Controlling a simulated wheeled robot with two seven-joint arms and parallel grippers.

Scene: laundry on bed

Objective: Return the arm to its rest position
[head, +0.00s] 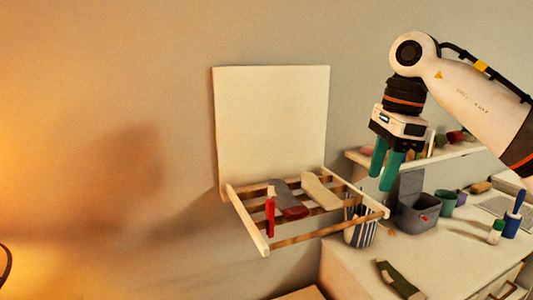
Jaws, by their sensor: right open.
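My right gripper (385,166) hangs from my right arm at the upper right of the head view. Its two green fingers point down, apart from each other, with nothing between them. It is above the right end of a wooden wall rack and the counter, clear of both. My left gripper is not in view.
The slatted wooden rack (290,239) juts from a pale wall panel (271,130) and holds a few dark, red and cream cloth items. Below right, a cluttered counter (350,278) bears a striped cup (360,233), a grey bin (417,212) and bottles. The left wall is bare.

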